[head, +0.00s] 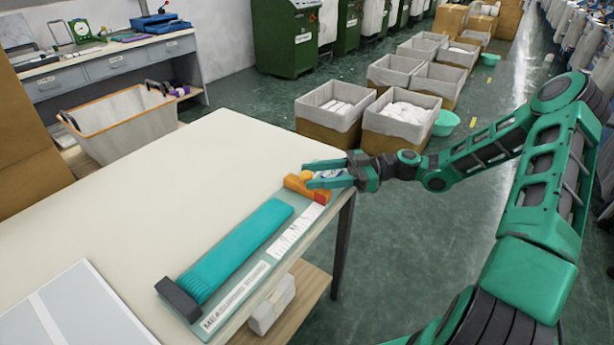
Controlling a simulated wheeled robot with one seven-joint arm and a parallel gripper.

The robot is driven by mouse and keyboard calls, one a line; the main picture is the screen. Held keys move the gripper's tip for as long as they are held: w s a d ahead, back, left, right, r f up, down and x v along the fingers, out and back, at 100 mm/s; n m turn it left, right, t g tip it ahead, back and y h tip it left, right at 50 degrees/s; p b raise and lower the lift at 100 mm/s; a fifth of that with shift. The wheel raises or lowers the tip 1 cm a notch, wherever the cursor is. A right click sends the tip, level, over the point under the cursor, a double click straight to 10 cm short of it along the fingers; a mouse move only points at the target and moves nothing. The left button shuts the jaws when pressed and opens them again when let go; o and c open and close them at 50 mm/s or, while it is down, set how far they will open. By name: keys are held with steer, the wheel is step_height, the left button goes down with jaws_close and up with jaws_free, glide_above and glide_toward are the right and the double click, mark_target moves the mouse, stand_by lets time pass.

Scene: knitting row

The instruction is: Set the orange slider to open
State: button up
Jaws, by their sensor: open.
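The orange slider (296,184) sits at the far right end of a measuring board (207,331) on the pale table. It has a small upright knob and a red part (320,197) at its right end. My gripper (306,176) is open at the slider, coming in from the right. Its two fingers appear to lie on either side of the knob; whether they touch it cannot be told. A ribbed teal knitted piece (240,248) lies along the board, between the slider and a dark block (178,298) at the near end. A white scale strip runs along the board's right side.
The pale table (150,190) is clear left of the board, with a grey-white panel (75,310) at the near left. A white basket (120,125) stands beyond the table. Several lined boxes (400,118) stand on the green floor behind my arm.

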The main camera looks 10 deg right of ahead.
steer(key=d, duration=0.8)
steer(key=shift+s+d, duration=0.15)
steer(key=shift+d, duration=0.15)
